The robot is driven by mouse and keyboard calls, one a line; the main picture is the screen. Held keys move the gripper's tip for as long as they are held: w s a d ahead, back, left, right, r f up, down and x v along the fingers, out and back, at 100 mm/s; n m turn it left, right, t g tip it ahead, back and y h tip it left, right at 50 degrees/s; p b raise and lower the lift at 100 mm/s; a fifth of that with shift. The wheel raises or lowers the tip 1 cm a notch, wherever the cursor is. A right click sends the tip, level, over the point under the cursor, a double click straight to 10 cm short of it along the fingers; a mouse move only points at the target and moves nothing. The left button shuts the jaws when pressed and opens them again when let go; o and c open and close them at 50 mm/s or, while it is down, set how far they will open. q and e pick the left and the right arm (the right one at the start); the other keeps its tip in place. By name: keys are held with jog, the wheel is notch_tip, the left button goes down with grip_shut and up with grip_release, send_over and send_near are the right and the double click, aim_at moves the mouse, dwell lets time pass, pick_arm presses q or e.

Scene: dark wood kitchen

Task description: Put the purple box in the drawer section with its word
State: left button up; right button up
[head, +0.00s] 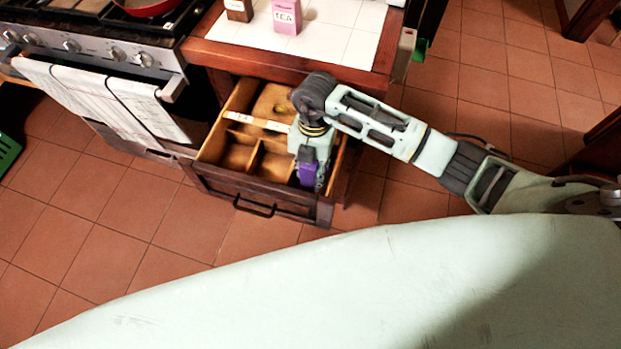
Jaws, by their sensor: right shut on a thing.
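The purple box (307,172) is in my right gripper (313,180), which is shut on it and points down at the right part of the open drawer (205,178). The box is at or just above the front right section; I cannot tell whether it touches the drawer floor. The drawer has several wooden sections, and white labels (243,118) run along a divider across it. The label words are too small to read, and my right gripper and wrist hide the right end. My left gripper is not in view.
A pink TEA box (287,16) and a brown box (238,9) stand on the white tiled counter (335,36) above the drawer. A stove (110,48) with towels (110,98) is at the left. The tiled floor (130,215) before the drawer is clear.

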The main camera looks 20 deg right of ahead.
aim_at(311, 180)
jog(key=shift+f, duration=2.4)
jog(key=shift+f, duration=0.15)
jog(key=o, duration=0.9)
jog(key=r, duration=0.4)
jog(key=w+r, duration=0.1)
jog(key=r, duration=0.3)
jog(key=d+r+b, duration=0.1)
jog(key=r, duration=0.3)
jog(key=shift+w+r, duration=0.1)
jog(key=shift+w, duration=0.15)
